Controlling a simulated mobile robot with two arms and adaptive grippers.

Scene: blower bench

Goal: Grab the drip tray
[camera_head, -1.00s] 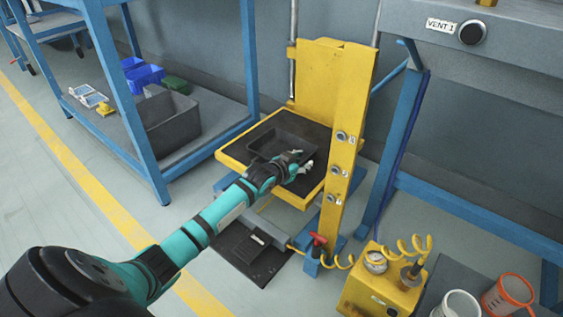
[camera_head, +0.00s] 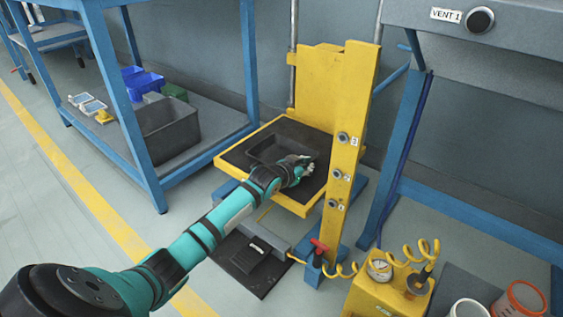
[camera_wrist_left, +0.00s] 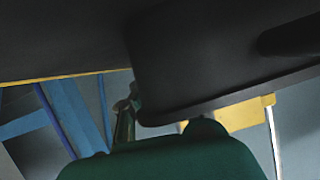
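The drip tray (camera_head: 262,149) is a shallow black rectangular tray on the dark top of the yellow lift platform (camera_head: 237,172) in the head view. In the left wrist view the dark tray (camera_wrist_left: 190,65) fills much of the upper picture, close to the camera. My left gripper (camera_head: 306,165) is at the tray's right end, low over the platform. One metallic finger (camera_wrist_left: 123,120) shows beside the tray's edge in the wrist view; the other finger is hidden. I cannot tell whether the fingers grip the rim. My right gripper is out of view.
A yellow post (camera_head: 345,125) with knobs stands just right of the gripper. A blue rack (camera_head: 150,165) holding a grey bin (camera_head: 168,130) stands left. A yellow unit with a coiled hose (camera_head: 385,298) and two buckets are at front right.

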